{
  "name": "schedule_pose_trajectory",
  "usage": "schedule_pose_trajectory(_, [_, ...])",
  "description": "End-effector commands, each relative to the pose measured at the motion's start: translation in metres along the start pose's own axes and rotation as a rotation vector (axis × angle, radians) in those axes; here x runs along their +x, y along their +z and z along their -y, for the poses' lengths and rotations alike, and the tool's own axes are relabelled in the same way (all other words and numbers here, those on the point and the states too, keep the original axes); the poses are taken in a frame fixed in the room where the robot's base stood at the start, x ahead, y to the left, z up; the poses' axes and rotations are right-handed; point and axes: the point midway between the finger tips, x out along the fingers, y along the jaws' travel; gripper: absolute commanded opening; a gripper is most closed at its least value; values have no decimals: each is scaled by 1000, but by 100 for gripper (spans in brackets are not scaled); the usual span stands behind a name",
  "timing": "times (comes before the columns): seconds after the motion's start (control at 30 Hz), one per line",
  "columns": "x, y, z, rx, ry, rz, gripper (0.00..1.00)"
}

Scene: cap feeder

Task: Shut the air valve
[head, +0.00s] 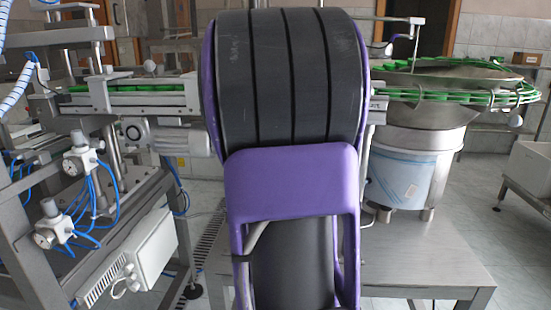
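The air fittings are on the metal frame at the left of the head view. An upper grey pneumatic unit (80,160) with a round face has blue hoses running from it. A lower similar unit (52,229) sits below it, also with blue hoses. I cannot tell which of these carries the air valve, or whether it is open or shut. My gripper is not in view. My purple and black arm fills the middle of the view and hides what is behind it.
A white control box (142,258) hangs low on the left frame. A conveyor (135,97) with green caps runs behind my arm. At the right, a bowl feeder (415,160) stands on a steel table (425,260). Some tiled floor is bare at the far right.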

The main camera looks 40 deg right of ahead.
Motion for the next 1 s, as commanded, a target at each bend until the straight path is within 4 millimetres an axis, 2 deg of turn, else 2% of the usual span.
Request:
schedule_pose_trajectory(0.4, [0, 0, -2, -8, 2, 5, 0])
schedule_pose_trajectory(0.43, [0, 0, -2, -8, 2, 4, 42])
schedule_pose_trajectory(0.57, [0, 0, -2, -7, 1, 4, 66])
schedule_pose_trajectory(0.6, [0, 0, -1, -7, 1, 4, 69])
schedule_pose_trajectory(1.0, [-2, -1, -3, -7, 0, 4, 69])
